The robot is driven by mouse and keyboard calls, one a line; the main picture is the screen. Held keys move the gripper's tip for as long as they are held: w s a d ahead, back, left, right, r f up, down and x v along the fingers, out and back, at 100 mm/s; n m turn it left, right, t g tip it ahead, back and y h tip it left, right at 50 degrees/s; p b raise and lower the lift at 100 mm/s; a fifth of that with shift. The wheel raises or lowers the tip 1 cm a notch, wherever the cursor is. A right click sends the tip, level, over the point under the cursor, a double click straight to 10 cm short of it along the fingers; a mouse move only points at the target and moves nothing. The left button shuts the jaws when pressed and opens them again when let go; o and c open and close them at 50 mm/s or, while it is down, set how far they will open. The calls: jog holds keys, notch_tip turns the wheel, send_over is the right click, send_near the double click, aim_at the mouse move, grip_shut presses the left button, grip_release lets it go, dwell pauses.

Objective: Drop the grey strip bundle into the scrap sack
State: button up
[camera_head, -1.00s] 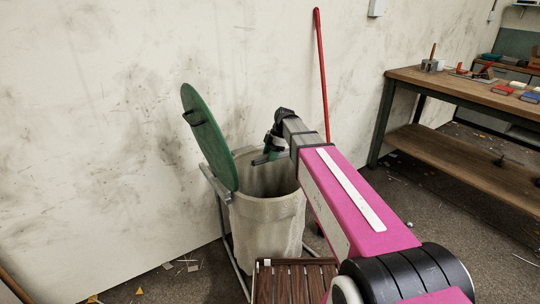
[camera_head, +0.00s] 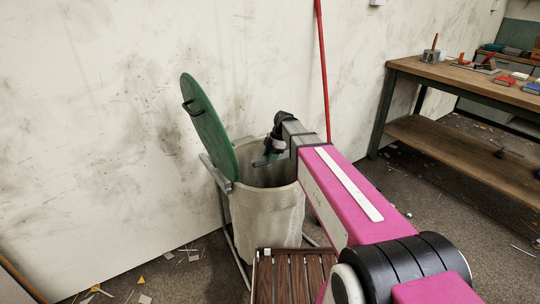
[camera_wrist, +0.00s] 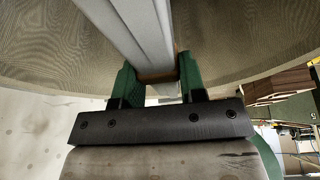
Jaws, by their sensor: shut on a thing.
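The scrap sack (camera_head: 268,218) is a pale fabric bag hanging open in a metal frame. Its round green lid (camera_head: 208,125) is tilted up on the left. My gripper (camera_head: 272,158) is at the sack's mouth, over the opening, in the head view. In the wrist view my gripper (camera_wrist: 158,82) has its green fingers shut on the grey strip bundle (camera_wrist: 140,30), a long, light grey piece running up out of the picture. Tan woven fabric (camera_wrist: 235,30) fills the background behind it. The bundle's far end is out of view.
A brown slatted step (camera_head: 290,275) stands in front of the sack. A red pole (camera_head: 323,75) leans on the wall behind. A wooden workbench (camera_head: 455,78) with tools stands at the right. Scraps litter the floor at lower left.

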jog(key=o, duration=1)
jog(key=v, duration=1)
jog(key=shift+w+d+r, duration=0.15)
jog(key=shift+r, duration=0.25)
